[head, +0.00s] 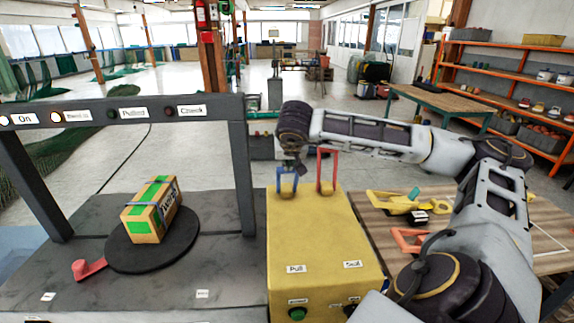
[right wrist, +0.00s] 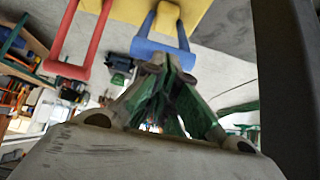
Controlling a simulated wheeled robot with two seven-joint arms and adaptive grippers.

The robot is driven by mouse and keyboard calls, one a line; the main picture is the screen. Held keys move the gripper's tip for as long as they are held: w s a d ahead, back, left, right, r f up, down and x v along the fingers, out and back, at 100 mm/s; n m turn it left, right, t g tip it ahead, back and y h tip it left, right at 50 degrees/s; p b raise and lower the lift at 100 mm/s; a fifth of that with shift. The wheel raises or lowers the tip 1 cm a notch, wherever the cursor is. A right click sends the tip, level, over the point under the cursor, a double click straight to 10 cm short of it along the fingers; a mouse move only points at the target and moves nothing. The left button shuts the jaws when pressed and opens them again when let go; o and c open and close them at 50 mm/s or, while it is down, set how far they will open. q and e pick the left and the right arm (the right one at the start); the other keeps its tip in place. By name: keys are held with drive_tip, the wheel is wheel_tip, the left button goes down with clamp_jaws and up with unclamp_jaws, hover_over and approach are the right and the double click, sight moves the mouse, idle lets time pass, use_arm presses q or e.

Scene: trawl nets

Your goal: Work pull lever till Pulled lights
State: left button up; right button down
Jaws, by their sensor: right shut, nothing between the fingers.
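The yellow control box (head: 325,235) carries a blue lever (head: 280,185) above the "Pull" label (head: 296,269) and a red lever (head: 319,175) above the second label. My right gripper (head: 298,168) is shut and empty, right by the top of the blue lever. In the right wrist view its fingertips (right wrist: 166,62) overlap the crossbar of the blue lever (right wrist: 160,47); I cannot tell whether they touch. The "Pulled" lamp (head: 112,115) is dark. The "On" lamp (head: 4,121) and the one beside it (head: 57,117) glow. My left gripper is out of view.
A strapped yellow-green carton (head: 152,210) sits on a black round turntable (head: 125,262) under the dark frame (head: 246,180). A red handle (head: 88,268) lies at its front left. A wooden table (head: 470,215) with yellow and orange tools stands right of the box.

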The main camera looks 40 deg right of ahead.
drive_tip(key=s+a+r, duration=0.3)
drive_tip(key=s+a, duration=0.2)
drive_tip(key=s, duration=0.1)
drive_tip(key=shift+s+a+r, duration=0.3)
drive_tip(key=shift+s+a, duration=0.05)
idle(0.7)
idle(0.8)
drive_tip(key=shift+r, duration=0.1)
